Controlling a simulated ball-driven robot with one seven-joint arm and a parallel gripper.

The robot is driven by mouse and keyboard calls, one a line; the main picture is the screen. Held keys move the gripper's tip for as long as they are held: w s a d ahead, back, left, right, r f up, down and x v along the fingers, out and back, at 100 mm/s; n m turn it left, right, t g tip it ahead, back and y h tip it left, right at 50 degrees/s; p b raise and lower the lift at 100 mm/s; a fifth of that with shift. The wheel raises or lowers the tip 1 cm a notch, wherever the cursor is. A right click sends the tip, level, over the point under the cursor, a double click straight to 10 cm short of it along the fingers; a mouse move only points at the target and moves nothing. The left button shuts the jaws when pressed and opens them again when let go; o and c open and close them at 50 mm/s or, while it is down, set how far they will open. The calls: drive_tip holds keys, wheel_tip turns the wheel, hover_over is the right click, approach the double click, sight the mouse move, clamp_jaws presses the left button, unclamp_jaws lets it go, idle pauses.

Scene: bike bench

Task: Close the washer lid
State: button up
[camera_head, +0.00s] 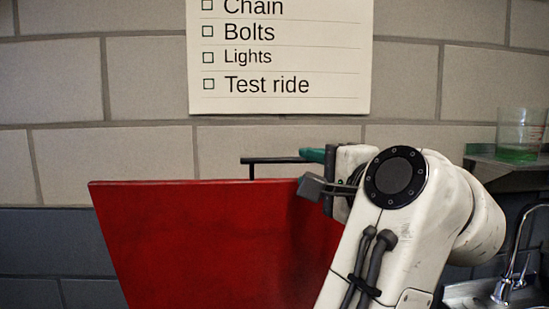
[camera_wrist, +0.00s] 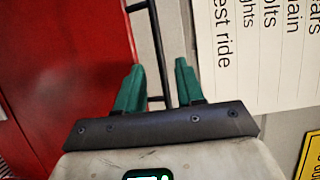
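The red washer lid (camera_head: 200,240) stands raised in front of the wall and fills the lower middle of the head view. It also shows at the left of the wrist view (camera_wrist: 60,60). A black bar handle (camera_head: 270,160) stands off its top edge. In the wrist view the handle bar (camera_wrist: 158,48) runs between the two green fingers of my gripper (camera_wrist: 159,66), with a visible gap on each side. The gripper is open around the bar. In the head view my gripper (camera_head: 314,155) is at the handle's right end, partly hidden by my arm. The washer's body is out of view.
A paper checklist (camera_head: 280,55) hangs on the block wall above the lid. At the right, a shelf (camera_head: 510,165) holds a beaker with green liquid (camera_head: 518,145). A sink with a tap (camera_head: 512,270) is below it.

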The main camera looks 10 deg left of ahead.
sight(290, 161)
drive_tip(key=p+x, duration=0.1)
drive_tip(key=x, duration=0.8)
drive_tip(key=shift+w+a+p, duration=0.15)
drive_tip(key=shift+w+p, duration=0.15)
drive_tip(key=shift+p, duration=0.1)
drive_tip(key=shift+c, duration=0.3)
clamp_jaws()
